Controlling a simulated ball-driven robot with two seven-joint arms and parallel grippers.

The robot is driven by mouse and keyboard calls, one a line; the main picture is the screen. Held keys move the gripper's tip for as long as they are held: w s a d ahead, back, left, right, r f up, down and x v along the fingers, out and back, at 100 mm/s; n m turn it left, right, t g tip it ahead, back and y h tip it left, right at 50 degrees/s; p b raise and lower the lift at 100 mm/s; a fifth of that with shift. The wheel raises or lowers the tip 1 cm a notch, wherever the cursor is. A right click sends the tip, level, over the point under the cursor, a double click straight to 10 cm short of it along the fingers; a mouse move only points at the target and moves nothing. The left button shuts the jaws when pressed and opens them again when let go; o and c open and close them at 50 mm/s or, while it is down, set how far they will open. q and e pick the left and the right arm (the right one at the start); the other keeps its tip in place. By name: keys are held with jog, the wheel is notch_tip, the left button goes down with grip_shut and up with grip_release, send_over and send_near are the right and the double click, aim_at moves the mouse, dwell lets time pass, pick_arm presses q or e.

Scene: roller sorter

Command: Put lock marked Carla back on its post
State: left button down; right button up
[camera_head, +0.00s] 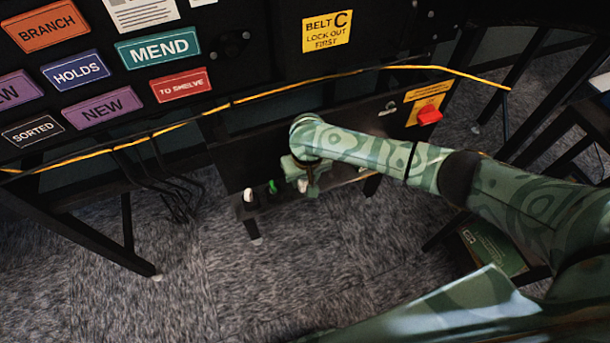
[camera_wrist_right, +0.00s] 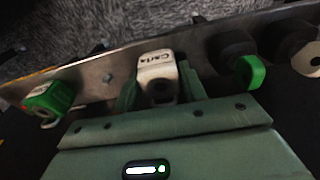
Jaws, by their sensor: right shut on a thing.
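The white lock marked Carla (camera_wrist_right: 156,68) is between the fingers of my right gripper (camera_wrist_right: 158,88) in the wrist view, its name side facing the camera. My right gripper is shut on it. In the head view, my right gripper (camera_head: 308,184) is low at the shelf under the machine, and my own arm partly hides it. The lock is over or against the dark shelf; I cannot tell whether it sits around a post. My left gripper is not in view.
A shelf (camera_head: 345,180) runs below the panel. A white lock (camera_head: 248,196) and a green lock (camera_head: 272,187) are left of my gripper. The wrist view shows green locks on both sides (camera_wrist_right: 50,97) (camera_wrist_right: 250,73). A red switch (camera_head: 429,115) is at upper right.

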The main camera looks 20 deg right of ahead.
jog(key=o, duration=1.1)
pick_arm(q)
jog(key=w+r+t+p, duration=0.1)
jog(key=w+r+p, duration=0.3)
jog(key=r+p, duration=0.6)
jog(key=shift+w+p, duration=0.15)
jog(key=shift+p, duration=0.3)
pick_arm(e)
jog(key=r, duration=0.5)
jog(key=s+r, duration=0.1)
jog(key=r, duration=0.4)
jog(key=s+r, duration=0.1)
jog(key=r, duration=0.5)
jog(key=shift+r, duration=0.1)
